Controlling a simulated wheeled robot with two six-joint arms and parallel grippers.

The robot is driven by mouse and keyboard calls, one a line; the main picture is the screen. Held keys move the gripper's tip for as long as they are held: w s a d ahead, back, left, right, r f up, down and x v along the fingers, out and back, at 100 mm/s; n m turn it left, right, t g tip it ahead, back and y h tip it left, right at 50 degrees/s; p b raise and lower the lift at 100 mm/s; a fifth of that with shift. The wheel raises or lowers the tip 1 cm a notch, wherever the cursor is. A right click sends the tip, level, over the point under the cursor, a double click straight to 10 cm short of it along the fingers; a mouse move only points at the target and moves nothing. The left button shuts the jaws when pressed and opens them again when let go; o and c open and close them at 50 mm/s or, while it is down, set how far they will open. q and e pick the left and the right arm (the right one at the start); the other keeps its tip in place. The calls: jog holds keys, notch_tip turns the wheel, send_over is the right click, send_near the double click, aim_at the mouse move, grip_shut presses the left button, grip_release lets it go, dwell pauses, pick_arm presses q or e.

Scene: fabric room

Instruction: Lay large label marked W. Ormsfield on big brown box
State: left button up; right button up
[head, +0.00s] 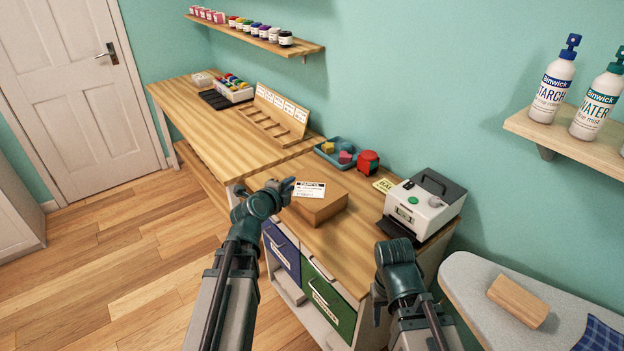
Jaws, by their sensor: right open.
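The big brown box (322,211) is a low, closed carton on the wooden worktop in the middle. A large white label (311,190) with a black header marked PARCEL is over the box's top at its back left. The name on it is too small to read. My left gripper (288,187) is at the label's left edge and appears shut on it. I cannot tell whether the label touches the box. My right gripper (396,246) is open, in front of the label printer and apart from the box; its fingertips are hard to make out.
A white printer (426,205) stands right of the box. A yellow card (384,185), red tape dispenser (367,162) and blue tray (333,151) lie behind it. A wooden label rack (273,115) is further left. An ironing board (470,283) with a wooden block (518,301) is at lower right.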

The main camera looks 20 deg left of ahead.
pick_arm(q)
jog(key=shift+s+r+p, duration=0.15)
jog(key=shift+s+r, duration=0.05)
jog(key=shift+r, duration=0.3)
jog(key=shift+s+r+p, duration=0.15)
jog(key=shift+s+r, duration=0.05)
jog(key=shift+r, duration=0.25)
pick_arm(e)
notch_tip(320, 180, up, 2)
pick_arm(q)
jog(key=s+d+f+n+g+h+p, duration=0.15)
jog(key=s+d+f+g, duration=0.25)
jog(key=d, duration=0.4)
jog(key=s+d+f+n+g+h+b, duration=0.1)
jog(key=s+d+f+n+g, duration=0.25)
jog(key=d, duration=0.45)
jog(key=s+d+f+n+g+y, duration=0.1)
jog(key=s+f+n+g+y, duration=0.1)
jog(key=s+n, duration=0.3)
jog(key=s+d+f+n+g+y+p, duration=0.1)
jog(key=s+d+f+n+g+y, duration=0.1)
jog(key=s, duration=0.9)
jog(key=shift+s+d+f+n+g+y, duration=0.15)
jog(key=shift+d+f+n+g+y, duration=0.3)
jog(key=shift+n+g, duration=1.05)
pick_arm(e)
jog(key=shift+r, duration=0.95)
pick_arm(q)
jog(key=shift+a+r+t, duration=0.15)
jog(key=shift+t, duration=0.1)
